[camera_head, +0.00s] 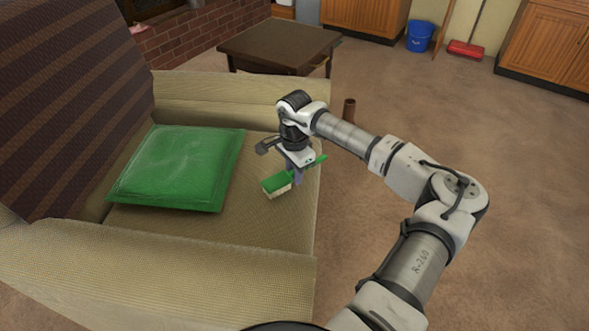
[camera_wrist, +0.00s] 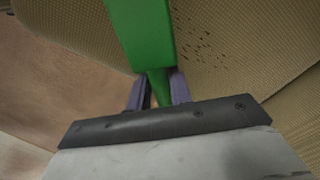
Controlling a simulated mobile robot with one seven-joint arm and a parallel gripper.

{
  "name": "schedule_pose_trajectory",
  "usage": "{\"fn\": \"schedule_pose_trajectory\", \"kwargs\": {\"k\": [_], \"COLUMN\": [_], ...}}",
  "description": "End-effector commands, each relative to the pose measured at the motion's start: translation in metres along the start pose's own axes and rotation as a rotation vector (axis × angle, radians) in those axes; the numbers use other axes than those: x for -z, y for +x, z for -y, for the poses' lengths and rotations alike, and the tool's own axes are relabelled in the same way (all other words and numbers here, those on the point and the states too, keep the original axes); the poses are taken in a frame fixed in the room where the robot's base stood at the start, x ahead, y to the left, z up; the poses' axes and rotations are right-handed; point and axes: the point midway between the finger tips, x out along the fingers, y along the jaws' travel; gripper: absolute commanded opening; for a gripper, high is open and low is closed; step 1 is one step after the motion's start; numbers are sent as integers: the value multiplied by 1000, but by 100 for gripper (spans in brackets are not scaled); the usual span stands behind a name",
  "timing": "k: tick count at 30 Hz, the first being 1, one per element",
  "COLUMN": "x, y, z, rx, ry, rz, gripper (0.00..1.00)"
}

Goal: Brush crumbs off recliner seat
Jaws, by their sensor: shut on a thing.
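The recliner seat (camera_head: 245,215) is tan woven cloth. Small dark crumbs (camera_wrist: 205,43) lie scattered on it in the wrist view, just right of the brush. My gripper (camera_head: 297,176) is shut on the handle of a green brush (camera_head: 278,184) with pale bristles, over the seat near its front edge. The brush also shows in the wrist view (camera_wrist: 140,35), with its handle between my two fingers (camera_wrist: 158,92). I cannot tell whether the bristles touch the seat. The crumbs are too small to make out in the head view.
A green cushion (camera_head: 180,167) lies on the seat at the left, by the striped backrest (camera_head: 65,95). Armrests bound the seat at the near side (camera_head: 170,275) and far side (camera_head: 240,98). A dark wooden table (camera_head: 280,45) stands behind. Carpet at the right is mostly clear.

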Motion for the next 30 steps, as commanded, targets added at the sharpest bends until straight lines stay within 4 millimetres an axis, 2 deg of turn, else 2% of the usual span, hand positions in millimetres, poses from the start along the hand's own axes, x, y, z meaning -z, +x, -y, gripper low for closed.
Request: {"fn": "schedule_pose_trajectory", "kwargs": {"k": [15, 30], "x": [0, 0], "y": [0, 9], "z": [0, 0], "rx": [0, 1], "ry": [0, 0], "rz": [-1, -1], "gripper": [3, 3]}}
